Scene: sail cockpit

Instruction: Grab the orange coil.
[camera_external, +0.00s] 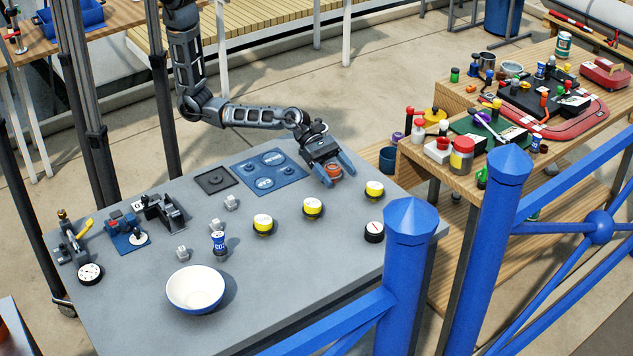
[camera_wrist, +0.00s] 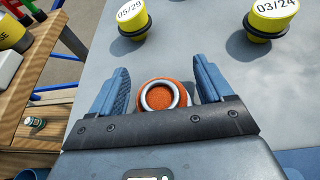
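The orange coil (camera_wrist: 163,97) is a small round orange piece with a pale ring on top. In the wrist view it lies between the two blue fingers of my gripper (camera_wrist: 160,92), with a gap on each side. The gripper is open, and its dark palm edge hides the near part of the coil. In the external view the coil (camera_external: 334,170) shows as an orange patch between the fingers of my gripper (camera_external: 338,178), at the far right part of the grey table (camera_external: 330,270). I cannot tell the exact height of the fingers above the table.
A blue plate with round recesses (camera_external: 265,172) lies left of the gripper. A white bowl (camera_external: 195,289) is at the front. A blue railing post (camera_external: 410,265) rises in the foreground.

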